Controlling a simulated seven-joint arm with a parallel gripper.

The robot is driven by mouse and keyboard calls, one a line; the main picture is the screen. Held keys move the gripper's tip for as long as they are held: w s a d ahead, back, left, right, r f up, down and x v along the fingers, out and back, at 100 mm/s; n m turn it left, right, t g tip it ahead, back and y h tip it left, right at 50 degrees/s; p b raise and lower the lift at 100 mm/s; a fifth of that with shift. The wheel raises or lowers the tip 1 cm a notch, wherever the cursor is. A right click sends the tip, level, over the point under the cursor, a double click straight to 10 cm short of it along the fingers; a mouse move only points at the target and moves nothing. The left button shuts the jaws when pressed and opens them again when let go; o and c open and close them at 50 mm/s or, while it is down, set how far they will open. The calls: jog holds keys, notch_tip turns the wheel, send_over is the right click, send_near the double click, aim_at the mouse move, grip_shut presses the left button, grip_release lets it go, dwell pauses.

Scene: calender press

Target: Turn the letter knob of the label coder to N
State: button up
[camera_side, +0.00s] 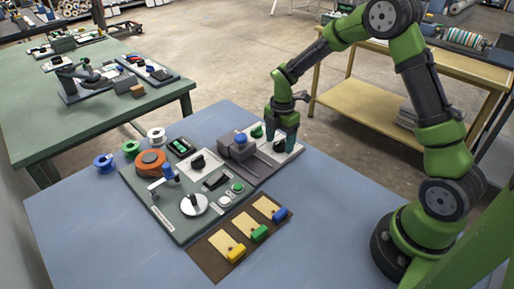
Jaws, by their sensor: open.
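My gripper (282,137) points down over a pale panel (296,150) at the back right of the blue table. Its green fingers are apart. A black knob (281,145) shows low between the fingertips. I cannot tell whether the fingers touch it. A green knob (257,131) sits on the same panel, left of my gripper. Another black knob (197,162) stands on the grey-green board to the left. Letters and pointer marks are too small to read, so I cannot tell which knob is the letter knob or where it points.
A blue knob (240,138) tops a grey block beside the panel. The grey-green board (183,229) carries an orange roll (150,162) and a white disc (194,204). A brown tray (211,265) with coloured blocks lies in front. The table's (320,220) right side is clear.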

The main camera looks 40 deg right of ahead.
jog(key=shift+c, duration=0.3)
jog(key=c, duration=1)
